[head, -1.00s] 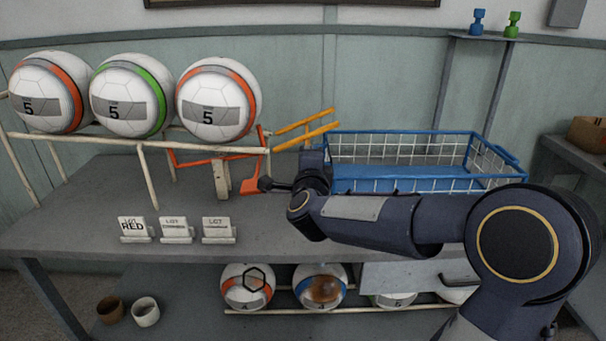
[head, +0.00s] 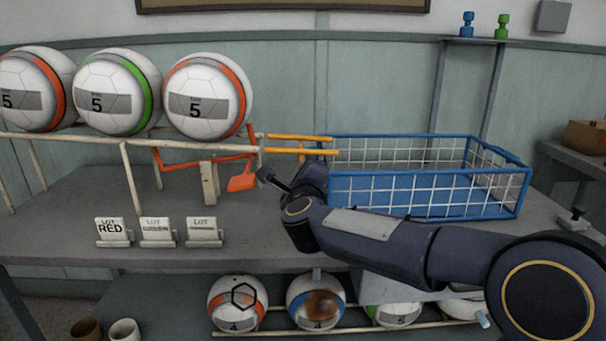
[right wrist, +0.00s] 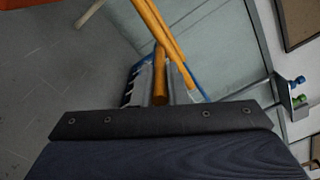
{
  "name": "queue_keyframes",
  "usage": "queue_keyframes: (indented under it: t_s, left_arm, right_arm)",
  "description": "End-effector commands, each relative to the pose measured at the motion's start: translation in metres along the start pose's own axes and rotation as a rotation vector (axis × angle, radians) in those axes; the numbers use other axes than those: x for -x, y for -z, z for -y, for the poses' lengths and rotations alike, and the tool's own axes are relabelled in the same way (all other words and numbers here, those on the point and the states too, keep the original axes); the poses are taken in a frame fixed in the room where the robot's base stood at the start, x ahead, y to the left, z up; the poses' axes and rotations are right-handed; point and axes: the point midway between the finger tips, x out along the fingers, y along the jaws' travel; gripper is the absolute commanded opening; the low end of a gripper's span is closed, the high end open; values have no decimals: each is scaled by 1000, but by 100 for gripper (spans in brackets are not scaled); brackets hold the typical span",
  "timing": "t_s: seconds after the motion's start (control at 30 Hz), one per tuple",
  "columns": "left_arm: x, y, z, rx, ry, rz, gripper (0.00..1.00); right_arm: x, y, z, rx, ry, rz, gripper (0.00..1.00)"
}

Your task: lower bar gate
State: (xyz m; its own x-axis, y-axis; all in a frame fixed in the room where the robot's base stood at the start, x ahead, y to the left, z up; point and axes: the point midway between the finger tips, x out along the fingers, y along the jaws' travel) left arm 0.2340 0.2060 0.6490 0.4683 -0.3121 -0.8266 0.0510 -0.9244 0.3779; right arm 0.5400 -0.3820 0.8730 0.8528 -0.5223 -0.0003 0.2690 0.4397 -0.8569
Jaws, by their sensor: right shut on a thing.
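The yellow bar gate (head: 300,145) lies close to level, between the ball rack and the blue wire basket. It also shows in the right wrist view (right wrist: 160,35), ahead of the wrist. My right gripper (head: 290,187) is just below the gate, left of the basket. My left gripper is out of view.
Several balls rest on the cream rack (head: 90,141) at the left. The blue basket (head: 425,205) stands right of my gripper and looks empty. Lot signs (head: 158,231) stand along the front. More balls (head: 313,288) lie on a shelf below.

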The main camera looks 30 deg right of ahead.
Motion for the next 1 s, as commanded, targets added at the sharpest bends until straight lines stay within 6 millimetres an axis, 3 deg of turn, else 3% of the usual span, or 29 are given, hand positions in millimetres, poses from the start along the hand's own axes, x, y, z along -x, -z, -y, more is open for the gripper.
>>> queue_keyframes:
  t_s: [0.3, 0.33, 0.47, 0.77, 1.0]
  left_arm:
    - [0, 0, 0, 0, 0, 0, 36]
    - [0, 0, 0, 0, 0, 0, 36]
    - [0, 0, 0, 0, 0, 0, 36]
    - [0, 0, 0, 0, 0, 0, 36]
    - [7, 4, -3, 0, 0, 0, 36]
  right_arm:
    - [0, 0, 1, -2, 2, -1, 0]
    - [0, 0, 1, -2, 2, -1, 16]
    - [0, 0, 1, -1, 2, -1, 33]
    - [1, 0, 1, 0, 1, 0, 34]
    - [33, -2, 2, 0, 0, 3, 34]
